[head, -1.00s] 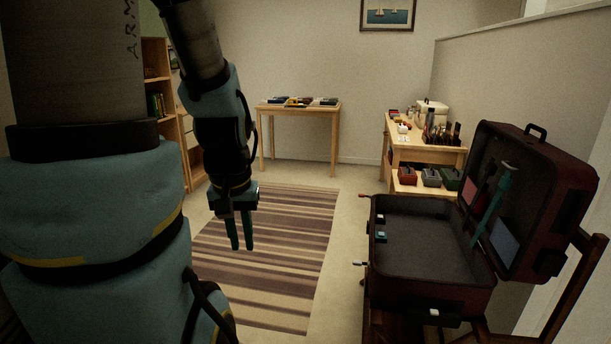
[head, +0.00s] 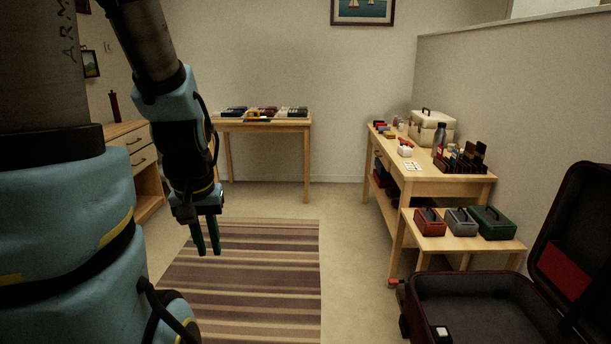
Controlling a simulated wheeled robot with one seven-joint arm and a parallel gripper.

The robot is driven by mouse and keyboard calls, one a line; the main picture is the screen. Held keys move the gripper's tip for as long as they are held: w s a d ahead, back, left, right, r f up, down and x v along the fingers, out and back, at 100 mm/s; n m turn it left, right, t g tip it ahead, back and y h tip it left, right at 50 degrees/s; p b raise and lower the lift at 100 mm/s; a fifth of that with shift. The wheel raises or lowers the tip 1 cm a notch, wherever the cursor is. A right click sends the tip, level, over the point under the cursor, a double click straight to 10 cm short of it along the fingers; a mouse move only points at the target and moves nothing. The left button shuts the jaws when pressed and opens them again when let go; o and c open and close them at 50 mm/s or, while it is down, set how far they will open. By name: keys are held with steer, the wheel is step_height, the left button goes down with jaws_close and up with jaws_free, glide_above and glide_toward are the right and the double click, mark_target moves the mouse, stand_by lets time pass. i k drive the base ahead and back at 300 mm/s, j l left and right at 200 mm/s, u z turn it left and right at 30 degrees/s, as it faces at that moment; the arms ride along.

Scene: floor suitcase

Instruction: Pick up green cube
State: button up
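I cannot make out a green cube for certain now. The open dark red suitcase (head: 424,296) is at the lower right, cut off by the picture edges. A small whitish cube (head: 441,333) shows at its left inner edge, at the bottom of the picture. Parts of the suitcase floor are out of view. My gripper (head: 208,251) hangs pointing down over the striped rug, left of the suitcase. Its two teal fingers are apart with nothing between them.
A wooden table (head: 442,181) along the right wall holds small items and a white case (head: 432,128). A low stand (head: 427,243) carries red, grey and green boxes. A back table (head: 262,124) holds several trays. The striped rug (head: 250,285) is clear.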

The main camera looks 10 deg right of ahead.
mark_target(494, 224)
steer(key=i+z, duration=0.15)
steer(key=i, duration=0.55)
steer(key=i+z, duration=0.2)
steer(key=i, duration=0.45)
steer(key=i+j+z, duration=0.15)
steer(key=i, duration=0.55)
steer(key=i+l+z, duration=0.15)
steer(key=i+z, duration=1)
steer(key=z, duration=0.15)
steer(key=i+j+z, duration=0.25)
steer(key=i+z, duration=0.6)
steer(key=k+j, duration=0.05)
